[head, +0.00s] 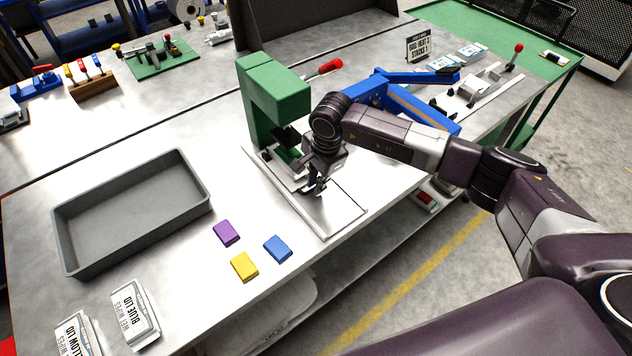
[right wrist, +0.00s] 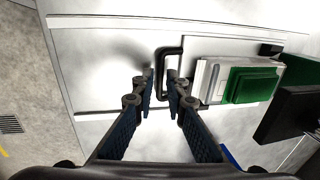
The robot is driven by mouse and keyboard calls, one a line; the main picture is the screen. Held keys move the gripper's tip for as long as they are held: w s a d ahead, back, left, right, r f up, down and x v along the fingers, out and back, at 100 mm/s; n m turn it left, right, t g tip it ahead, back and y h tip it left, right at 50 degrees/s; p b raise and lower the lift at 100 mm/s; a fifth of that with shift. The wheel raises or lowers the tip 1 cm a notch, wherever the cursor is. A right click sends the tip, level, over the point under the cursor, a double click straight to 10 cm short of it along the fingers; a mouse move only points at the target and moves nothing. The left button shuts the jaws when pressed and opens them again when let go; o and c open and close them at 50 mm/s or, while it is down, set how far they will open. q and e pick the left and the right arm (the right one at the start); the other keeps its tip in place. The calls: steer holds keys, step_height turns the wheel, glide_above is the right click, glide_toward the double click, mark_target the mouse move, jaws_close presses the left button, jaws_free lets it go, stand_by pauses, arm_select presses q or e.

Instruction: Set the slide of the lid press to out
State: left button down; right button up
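The lid press (head: 272,95) is a green frame on the bench, with a dark press head over its slide. In the right wrist view the slide (right wrist: 206,82) is a pale plate carrying a green block (right wrist: 252,84), close to the dark press head (right wrist: 290,112). A black U-shaped handle (right wrist: 160,60) sticks out from the slide's near side. My right gripper (right wrist: 161,80) is at this handle, its fingers narrowly apart with the handle's bar between the tips. I cannot tell whether either finger touches it. In the head view my right gripper (head: 315,185) partly hides the slide. My left gripper is out of view.
A grey tray (head: 130,215) stands at left. Purple (head: 226,233), yellow (head: 244,266) and blue (head: 278,248) blocks lie in front of the press. A blue jib arm (head: 400,95) stands behind my right arm. The pale guide (head: 325,230) in front of the slide is clear.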

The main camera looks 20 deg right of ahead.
jaws_close()
steer(key=shift+s, duration=0.1)
steer(key=shift+o, duration=2.3)
jaws_free()
steer(key=shift+r, duration=0.1)
steer(key=shift+r, duration=0.3)
step_height(320, 180, up, 11)
steer(key=s, duration=0.2)
steer(key=shift+d, duration=0.4)
steer(key=shift+f, duration=0.1)
